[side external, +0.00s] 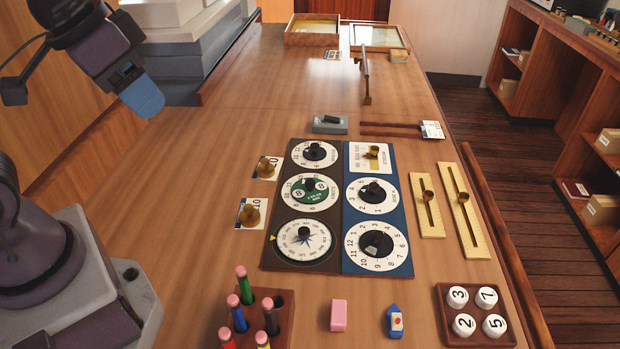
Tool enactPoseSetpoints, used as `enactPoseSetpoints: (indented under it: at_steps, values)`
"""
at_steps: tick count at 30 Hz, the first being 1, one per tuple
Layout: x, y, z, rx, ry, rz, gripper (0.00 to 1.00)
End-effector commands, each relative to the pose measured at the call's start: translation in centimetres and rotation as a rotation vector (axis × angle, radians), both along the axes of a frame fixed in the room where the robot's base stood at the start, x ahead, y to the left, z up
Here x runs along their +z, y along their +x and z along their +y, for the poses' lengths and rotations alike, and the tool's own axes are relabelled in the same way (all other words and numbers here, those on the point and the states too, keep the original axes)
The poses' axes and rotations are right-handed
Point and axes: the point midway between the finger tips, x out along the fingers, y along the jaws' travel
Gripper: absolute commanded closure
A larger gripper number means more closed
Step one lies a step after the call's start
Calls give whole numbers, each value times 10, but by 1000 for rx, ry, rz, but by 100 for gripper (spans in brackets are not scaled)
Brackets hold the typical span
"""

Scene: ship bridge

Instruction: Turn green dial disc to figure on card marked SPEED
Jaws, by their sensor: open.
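The green dial disc (297,197) is the middle dial of the dark left panel (275,235). It has a white numbered ring around it and a black knob (309,185) at its centre. Two white cards lie left of the panel, an upper card (258,174) and a lower card (243,222), each partly covered by a brass weight. Figures show on both, but I cannot read the word SPEED on either. My gripper (146,100) is at the upper left, well away from the dials, and holds nothing visible. Its fingers overlap from this side, so the gap is hidden.
A blue panel (351,215) with dials adjoins on the right, with brass sliders (427,225) beyond. A pencil block (284,325), pink block (338,316) and tray of numbered pieces (447,322) stand in front. A grey switch box (330,125) is behind. The table left of the cards is clear.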

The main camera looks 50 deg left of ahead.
Motion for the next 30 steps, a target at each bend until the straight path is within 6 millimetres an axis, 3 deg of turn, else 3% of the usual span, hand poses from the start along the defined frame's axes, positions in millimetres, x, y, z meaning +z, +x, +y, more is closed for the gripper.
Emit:
enactPoseSetpoints:
  at_steps: [5, 11, 17, 25, 28, 30]
  values:
    - [-19, 40, 2, 8, 6, 156, 49]
    - [-47, 102, 6, 40, 2, 289, 49]
    - [-94, 167, 9, 91, -12, 394, 49]
    - [-177, 243, 13, 194, -42, 472, 49]
    - [-193, 267, 14, 236, -53, 459, 49]
    - [-189, 281, 15, 262, -59, 428, 49]
